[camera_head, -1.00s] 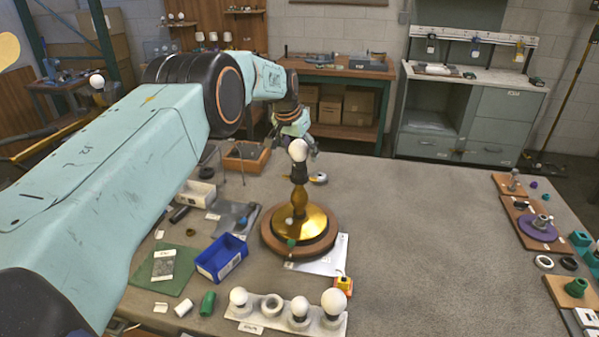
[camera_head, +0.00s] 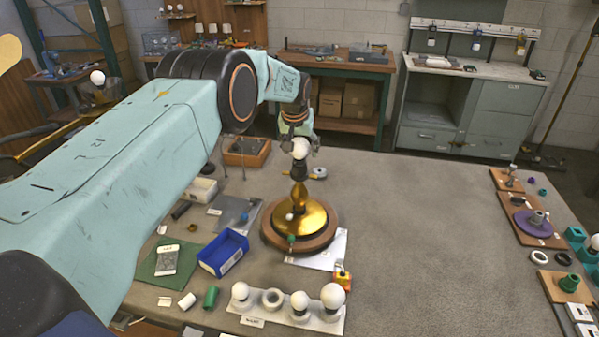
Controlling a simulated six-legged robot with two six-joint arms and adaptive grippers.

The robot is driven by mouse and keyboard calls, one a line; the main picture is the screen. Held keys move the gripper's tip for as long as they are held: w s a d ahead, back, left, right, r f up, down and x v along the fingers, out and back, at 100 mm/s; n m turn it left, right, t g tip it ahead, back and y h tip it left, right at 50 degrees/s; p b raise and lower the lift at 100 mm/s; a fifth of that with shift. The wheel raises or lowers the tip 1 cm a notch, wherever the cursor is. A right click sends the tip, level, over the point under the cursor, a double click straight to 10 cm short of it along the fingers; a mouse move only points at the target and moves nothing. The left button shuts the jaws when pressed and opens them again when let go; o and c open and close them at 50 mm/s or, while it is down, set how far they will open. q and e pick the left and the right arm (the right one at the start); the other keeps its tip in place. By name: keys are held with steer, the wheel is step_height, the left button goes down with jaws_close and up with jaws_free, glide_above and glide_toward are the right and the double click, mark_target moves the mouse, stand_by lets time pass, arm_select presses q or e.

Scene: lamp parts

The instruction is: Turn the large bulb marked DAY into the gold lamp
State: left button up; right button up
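The gold lamp (camera_head: 314,216) stands upright on a round wooden base near the middle of the table. A white bulb (camera_head: 300,150) sits at its top, above the black socket (camera_head: 299,171); I cannot read any mark on it. My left gripper (camera_head: 300,143) is at this bulb, with its fingers spread to either side; it looks open, and contact is too small to make out. A white rack (camera_head: 257,308) at the front holds a large bulb (camera_head: 333,296) and two smaller bulbs, (camera_head: 299,300) and (camera_head: 240,291). My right gripper is out of view.
A blue bin (camera_head: 222,255), a green mat (camera_head: 160,270) and a white box (camera_head: 202,190) stand left of the lamp. A small orange-and-yellow item (camera_head: 342,279) lies near its front. Boards with parts (camera_head: 535,228) line the right edge. The table between is clear.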

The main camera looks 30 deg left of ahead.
arm_select(q)
steer(key=c, duration=0.7)
steer(key=o, duration=0.5)
steer(key=shift+m, duration=0.3)
steer(key=o, duration=0.5)
steer(key=shift+r, duration=0.1)
steer(key=v, duration=1.2)
steer(key=shift+s+a, duration=0.1)
steer(key=shift+s, duration=0.05)
steer(key=shift+f, duration=0.2)
steer(key=x, duration=1.1)
steer(key=shift+w+f, duration=0.3)
steer(key=shift+w, duration=0.1)
